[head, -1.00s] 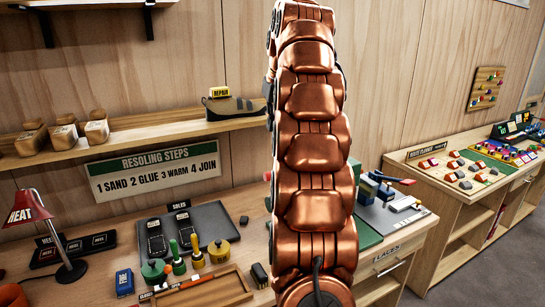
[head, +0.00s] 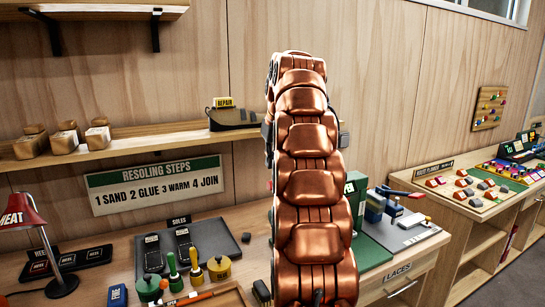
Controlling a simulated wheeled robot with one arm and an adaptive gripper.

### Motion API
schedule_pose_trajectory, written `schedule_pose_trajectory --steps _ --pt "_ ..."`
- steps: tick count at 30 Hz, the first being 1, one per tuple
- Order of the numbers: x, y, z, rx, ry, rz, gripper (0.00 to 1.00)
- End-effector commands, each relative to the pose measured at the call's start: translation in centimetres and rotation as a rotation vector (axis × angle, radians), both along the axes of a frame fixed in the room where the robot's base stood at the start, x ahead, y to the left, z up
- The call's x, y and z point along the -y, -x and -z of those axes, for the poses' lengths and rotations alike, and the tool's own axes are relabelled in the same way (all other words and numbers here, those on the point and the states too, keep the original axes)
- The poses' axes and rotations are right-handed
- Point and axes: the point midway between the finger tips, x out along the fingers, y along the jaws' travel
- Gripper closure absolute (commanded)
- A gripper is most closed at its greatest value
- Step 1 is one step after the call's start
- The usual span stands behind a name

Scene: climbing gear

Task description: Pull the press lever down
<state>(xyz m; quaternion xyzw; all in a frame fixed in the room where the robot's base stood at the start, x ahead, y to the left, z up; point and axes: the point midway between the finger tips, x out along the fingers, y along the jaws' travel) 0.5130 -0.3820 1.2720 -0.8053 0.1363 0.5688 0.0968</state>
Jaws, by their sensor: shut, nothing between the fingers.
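My copper arm (head: 305,180) rises through the middle of the head view. Its upper end bends away from me, and my gripper is hidden behind it. A green machine (head: 355,195) with partly covered white lettering stands on the bench just right of my arm. It may be the press, but most of it is hidden, and I see no lever on it. To its right is a small blue device (head: 377,206) with a red handle (head: 411,193) sticking out to the right. I cannot tell whether that handle is the press lever.
A dark tray with soles (head: 210,245), green and yellow pots (head: 219,268) and a red lamp (head: 25,218) fill the bench left of my arm. Another table (head: 430,180) stands at right.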

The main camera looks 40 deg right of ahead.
Motion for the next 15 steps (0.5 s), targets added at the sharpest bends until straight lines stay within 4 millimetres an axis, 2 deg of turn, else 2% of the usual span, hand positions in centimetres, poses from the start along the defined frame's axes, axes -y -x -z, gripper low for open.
schedule_pose_trajectory --steps 15 --pt "-0.7 1.7 0.8 0.0 0.0 0.0 1.0"
